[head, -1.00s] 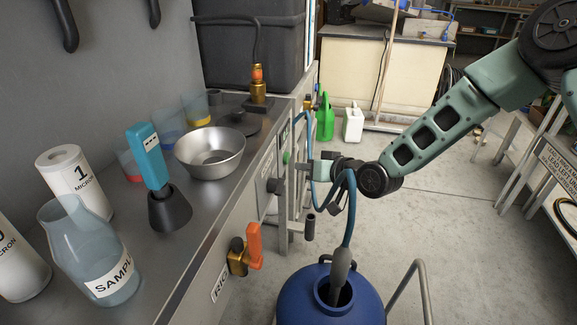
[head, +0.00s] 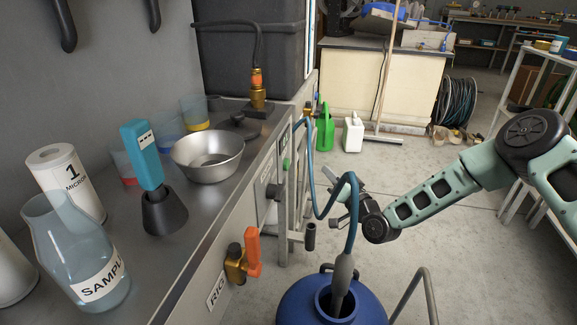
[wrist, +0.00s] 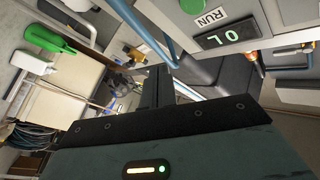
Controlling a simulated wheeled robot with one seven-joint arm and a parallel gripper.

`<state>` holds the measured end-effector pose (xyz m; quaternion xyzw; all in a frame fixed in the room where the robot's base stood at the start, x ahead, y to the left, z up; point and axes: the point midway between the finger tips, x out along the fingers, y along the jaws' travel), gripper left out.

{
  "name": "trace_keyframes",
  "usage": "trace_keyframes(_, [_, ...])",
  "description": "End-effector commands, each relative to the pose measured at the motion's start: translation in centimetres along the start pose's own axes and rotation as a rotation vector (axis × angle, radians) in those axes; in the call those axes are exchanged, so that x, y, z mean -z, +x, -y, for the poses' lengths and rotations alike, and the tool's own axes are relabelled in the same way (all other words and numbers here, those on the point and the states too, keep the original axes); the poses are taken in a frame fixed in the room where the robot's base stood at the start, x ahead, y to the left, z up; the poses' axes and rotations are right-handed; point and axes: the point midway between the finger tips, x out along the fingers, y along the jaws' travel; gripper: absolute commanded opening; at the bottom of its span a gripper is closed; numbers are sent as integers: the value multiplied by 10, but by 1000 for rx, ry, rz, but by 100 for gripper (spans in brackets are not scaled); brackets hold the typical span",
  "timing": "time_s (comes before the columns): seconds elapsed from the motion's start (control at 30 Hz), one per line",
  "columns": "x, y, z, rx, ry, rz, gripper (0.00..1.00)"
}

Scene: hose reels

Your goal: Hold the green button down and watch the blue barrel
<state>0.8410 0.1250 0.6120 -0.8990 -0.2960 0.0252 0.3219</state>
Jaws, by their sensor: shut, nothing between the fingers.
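The green button (head: 286,165) is on the front panel of the steel counter in the head view. In the wrist view it shows at the top edge (wrist: 192,5), beside a RUN label and a small lit display (wrist: 222,36). My gripper (head: 333,198) is shut and empty, off to the right of the panel and apart from the button. Its fingers also show in the wrist view (wrist: 156,88). The blue barrel (head: 292,307) stands on the floor at the bottom of the head view. A blue hose (head: 353,215) runs down into its open mouth; the inside is dark.
An orange-handled valve (head: 253,252) sticks out from the counter front, left of the barrel. A metal rail (head: 425,290) stands right of the barrel. A steel bowl (head: 208,155) and a sample bottle (head: 80,255) stand on the counter.

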Motion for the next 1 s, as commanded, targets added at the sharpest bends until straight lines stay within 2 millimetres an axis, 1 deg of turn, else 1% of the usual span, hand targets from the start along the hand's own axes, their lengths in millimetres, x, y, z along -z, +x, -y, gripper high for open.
trace_keyframes(0.4, [-30, 38, 28, 2, 2, 2, 0])
trace_keyframes(0.53, [-37, 48, 34, 2, 0, 1, 0])
trace_keyframes(0.73, [-42, 56, 41, 1, -1, 1, 0])
trace_keyframes(1.0, [-42, 57, 42, 0, 0, 2, 0])
